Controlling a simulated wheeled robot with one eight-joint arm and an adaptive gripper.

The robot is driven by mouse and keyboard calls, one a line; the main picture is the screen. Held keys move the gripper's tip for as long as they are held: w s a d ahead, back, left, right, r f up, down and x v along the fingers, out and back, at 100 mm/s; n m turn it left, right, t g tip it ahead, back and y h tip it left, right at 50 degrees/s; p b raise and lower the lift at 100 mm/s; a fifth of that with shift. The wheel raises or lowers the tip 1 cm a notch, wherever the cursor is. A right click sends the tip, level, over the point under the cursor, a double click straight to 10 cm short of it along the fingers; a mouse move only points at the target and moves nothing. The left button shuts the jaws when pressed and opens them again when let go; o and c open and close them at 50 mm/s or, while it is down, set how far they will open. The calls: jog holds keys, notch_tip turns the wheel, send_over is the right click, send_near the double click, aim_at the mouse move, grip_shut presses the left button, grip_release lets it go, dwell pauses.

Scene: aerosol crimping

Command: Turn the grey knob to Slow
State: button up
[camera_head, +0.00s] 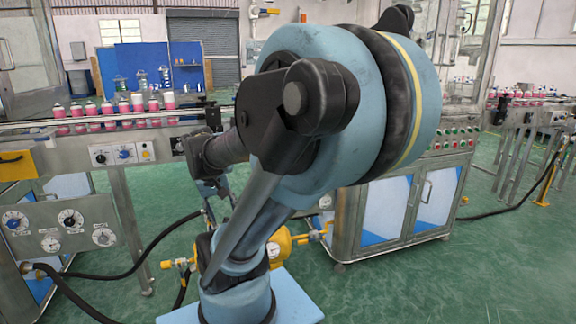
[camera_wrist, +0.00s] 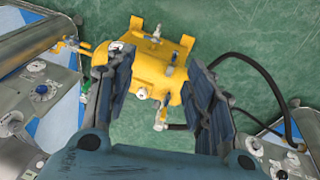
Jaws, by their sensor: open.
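My gripper (camera_wrist: 160,90) shows in the wrist view with its two dark fingers spread wide and nothing between them. It points down over a yellow machine on the floor, well above it. The cabinet at left has a dial (camera_head: 70,218) with a dark knob. I cannot tell which knob is the grey one, and no label is readable.
The yellow machine (camera_wrist: 155,75) stands on the green floor. Pink-and-white cans (camera_head: 107,106) line the conveyor. Black hoses cross the floor.

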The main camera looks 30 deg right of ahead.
jog(key=w+d+r+m+g+h, duration=0.2)
jog(key=w+d+m+h, duration=0.4)
jog(key=w+d, duration=0.5)
jog(key=w+d+r+m+g+h, duration=0.15)
jog(key=w+d+m+h, duration=0.4)
jog(key=w+d, duration=0.6)
jog(key=w+d+f+m+g+h, duration=0.1)
jog(key=w+f+m+g+h, duration=0.1)
jog(key=w+f+m+h, duration=0.35)
jog(key=s+d+r+y, duration=0.1)
jog(key=d, duration=1.6)
jog(key=shift+s+y, duration=0.25)
jog(key=shift+y, duration=0.15)
jog(key=shift+r, duration=0.1)
jog(key=c, duration=1.1)
